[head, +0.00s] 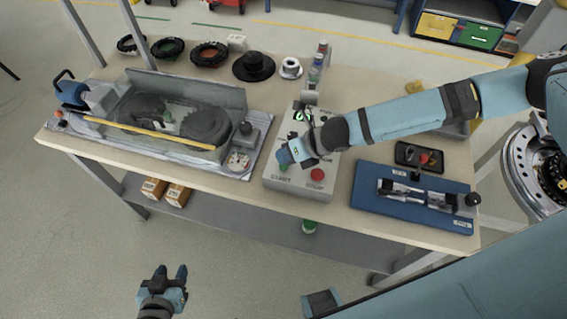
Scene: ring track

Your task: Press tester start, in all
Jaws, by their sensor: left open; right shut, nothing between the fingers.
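The tester control box (330,160) is a grey panel near the middle of the bench. A red stop button (317,174) shows on its front right, with a start label (281,180) at its front left. My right gripper (284,157) is shut and empty, right over the spot above the start label. It hides most of the start button, and I cannot tell whether it touches or presses it. My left gripper (173,272) is open and empty, away from the bench over the floor.
A tester with a clear cover (165,120) and yellow bar stands on the bench at left. A blue fixture board (400,208) lies at right. Several black rings (209,54) and a black hub (254,66) sit along the back edge. Boxes (177,194) lie on the lower shelf.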

